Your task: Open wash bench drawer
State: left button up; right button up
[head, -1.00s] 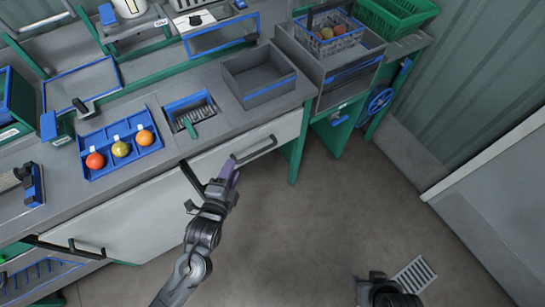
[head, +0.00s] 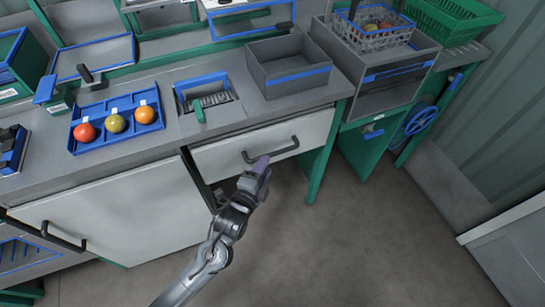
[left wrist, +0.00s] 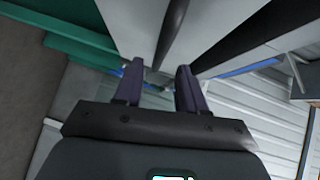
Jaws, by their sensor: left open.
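The wash bench drawer has a pale front (head: 225,158) under the worktop and looks shut. Its dark bar handle (head: 285,150) runs along the front. My left gripper (head: 262,164) is at the handle's middle, its purple fingers just in front of and below the bar. In the left wrist view the two fingers (left wrist: 159,72) are apart, and the dark handle bar (left wrist: 173,32) lies ahead, in line with the gap between them. Whether they touch it I cannot tell. My right gripper is out of view.
The worktop holds a blue tray (head: 75,150) of red, olive and orange tomatoes, a blue-framed drain (head: 180,103) and a grey bin (head: 290,97). A pale cabinet front (head: 130,215) is on the left, a green bench leg (head: 318,170) on the right. The floor in front is clear.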

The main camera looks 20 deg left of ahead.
aim_at(272, 153)
pick_arm(q)
jog(key=w, duration=0.2)
jog(key=w+b, duration=0.1)
jog(key=w, duration=0.1)
jog(key=w+f+b, duration=0.1)
jog(key=w, duration=0.1)
jog(key=shift+w+d, duration=0.1)
jog(key=shift+w, duration=0.2)
grip_shut()
